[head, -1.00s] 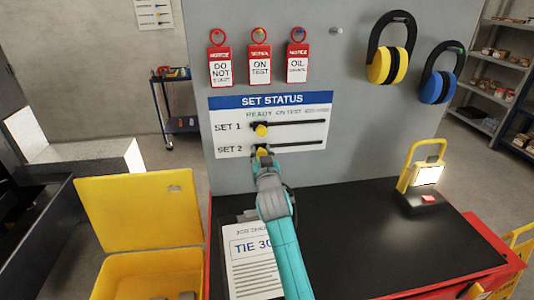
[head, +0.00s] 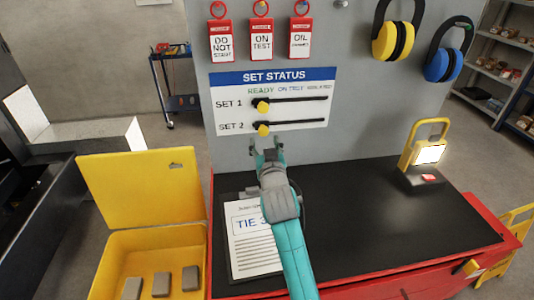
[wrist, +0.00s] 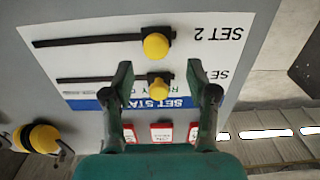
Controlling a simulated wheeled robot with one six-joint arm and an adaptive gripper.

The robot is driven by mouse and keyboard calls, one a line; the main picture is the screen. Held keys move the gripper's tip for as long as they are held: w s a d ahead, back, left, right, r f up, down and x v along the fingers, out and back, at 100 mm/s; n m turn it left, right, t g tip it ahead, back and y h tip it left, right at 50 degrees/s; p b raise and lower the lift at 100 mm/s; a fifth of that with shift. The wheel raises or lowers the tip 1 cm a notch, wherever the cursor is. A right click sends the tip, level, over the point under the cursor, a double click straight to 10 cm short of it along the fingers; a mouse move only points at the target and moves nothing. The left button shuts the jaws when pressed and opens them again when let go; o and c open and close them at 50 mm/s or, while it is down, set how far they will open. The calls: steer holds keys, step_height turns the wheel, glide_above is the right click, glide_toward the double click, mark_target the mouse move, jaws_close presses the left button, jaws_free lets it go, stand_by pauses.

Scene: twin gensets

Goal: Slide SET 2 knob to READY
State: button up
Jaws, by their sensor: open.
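The SET STATUS board (head: 318,98) is on the grey upright panel, with a SET 1 row above a SET 2 row. The yellow SET 2 knob (head: 263,130) sits near the left end of its black slot, below the READY label (head: 260,91). The SET 1 knob (head: 263,106) stands in about the same place on its slot. My gripper (head: 267,149) is open and empty, below and apart from the SET 2 knob. The upside-down wrist view shows the SET 2 knob (wrist: 156,46) beyond the spread fingers (wrist: 160,72), not touched.
Red-and-white tags (head: 261,42) hang above the board, with yellow earmuffs (head: 393,40) and blue ones at right. The black bench top (head: 370,220) holds a job sheet (head: 255,240) and a lit lamp (head: 430,153). An open yellow box (head: 140,190) is at left.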

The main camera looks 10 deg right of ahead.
steer(key=s, duration=0.5)
stand_by(0.4)
